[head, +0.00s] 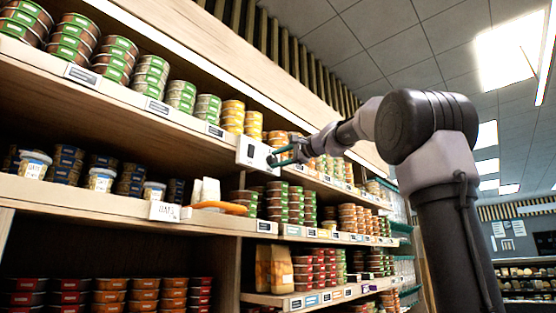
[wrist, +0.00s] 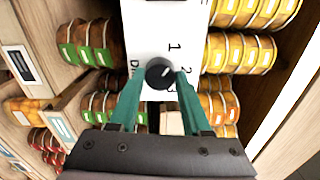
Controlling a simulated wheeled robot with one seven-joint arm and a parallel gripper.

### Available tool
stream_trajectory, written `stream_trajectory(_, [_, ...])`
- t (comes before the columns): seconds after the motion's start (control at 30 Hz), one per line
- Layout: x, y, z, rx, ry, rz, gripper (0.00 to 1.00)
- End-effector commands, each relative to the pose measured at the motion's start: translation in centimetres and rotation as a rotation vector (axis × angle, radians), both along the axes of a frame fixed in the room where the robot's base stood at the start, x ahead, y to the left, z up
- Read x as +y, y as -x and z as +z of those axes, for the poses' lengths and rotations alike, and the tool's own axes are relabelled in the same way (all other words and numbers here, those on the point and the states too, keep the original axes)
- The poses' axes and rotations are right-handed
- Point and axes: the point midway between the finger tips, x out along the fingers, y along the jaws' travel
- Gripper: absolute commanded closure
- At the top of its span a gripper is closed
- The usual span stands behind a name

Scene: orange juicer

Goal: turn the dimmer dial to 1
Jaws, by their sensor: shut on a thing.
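The dimmer dial (wrist: 160,72) is a small round dark knob on a white panel (wrist: 158,28). The wrist view shows the panel turned on its side, with the numbers 1, 2 and 3 beside the knob and part of a word on the left. A small light mark shows on the knob, but I cannot tell which number it points to. My gripper (wrist: 157,80) has teal fingers, one on each side of the knob, and is shut on it. In the head view the white panel (head: 252,153) is on the shelf front, with my gripper (head: 276,157) at its right side.
Shelves of stacked green, yellow and red cans surround the panel. An orange item (head: 220,207) and a white card (head: 165,211) are on the shelf at lower left. Brown bags (head: 274,268) stand below. The aisle at right looks open.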

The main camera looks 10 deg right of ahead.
Motion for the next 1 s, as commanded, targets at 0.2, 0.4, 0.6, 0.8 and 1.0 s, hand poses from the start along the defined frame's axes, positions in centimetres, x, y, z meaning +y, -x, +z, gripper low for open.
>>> stream_trajectory(0.2, [0.05,-0.03,-0.16,-0.041,0.062,0.001,1.0])
stream_trajectory(0.4, [0.0,-0.05,-0.17,-0.056,0.083,0.0,1.0])
stream_trajectory(0.6, [0.0,-0.05,-0.19,-0.057,0.086,0.0,1.0])
stream_trajectory(0.8, [0.0,-0.06,-0.21,-0.057,0.085,0.0,0.41])
stream_trajectory(1.0, [0.0,-0.04,-0.13,-0.058,0.084,0.0,0.22])
